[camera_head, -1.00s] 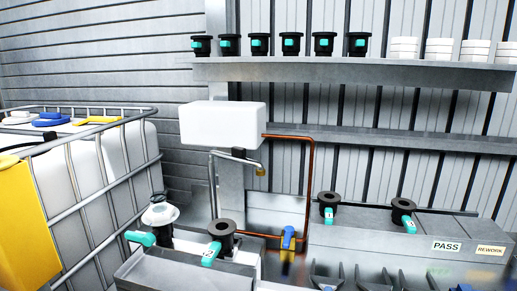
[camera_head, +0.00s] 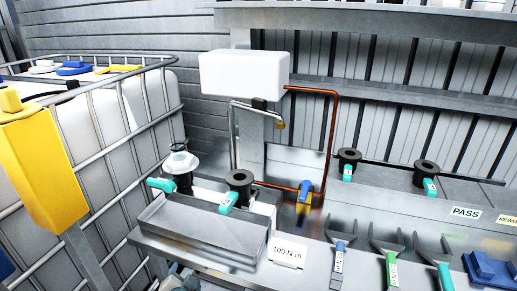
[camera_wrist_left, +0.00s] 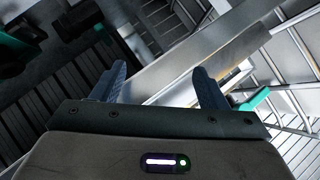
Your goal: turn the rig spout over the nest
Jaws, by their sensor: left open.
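The rig has a white tank (camera_head: 245,73) with a thin grey pipe below it, ending in a small brass-tipped spout (camera_head: 281,124). A copper pipe (camera_head: 334,130) runs from the tank down to a valve with a blue handle (camera_head: 305,188). Below the spout and to its left, a black-flanged valve with a teal handle (camera_head: 239,182) stands on the bench. I cannot tell which part is the nest. My left gripper (camera_wrist_left: 160,88) is open in the left wrist view, with nothing held between its fingers. I cannot make it out in the head view. My right gripper is out of view.
A caged white container (camera_head: 120,110) and a yellow box-shaped object (camera_head: 42,165) stand at the left. A grey tray (camera_head: 195,232) and a "100 N m" sign (camera_head: 287,252) are at the front. Fork-ended tools (camera_head: 390,262) stand front right. Two valves stand on the right block (camera_head: 400,205).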

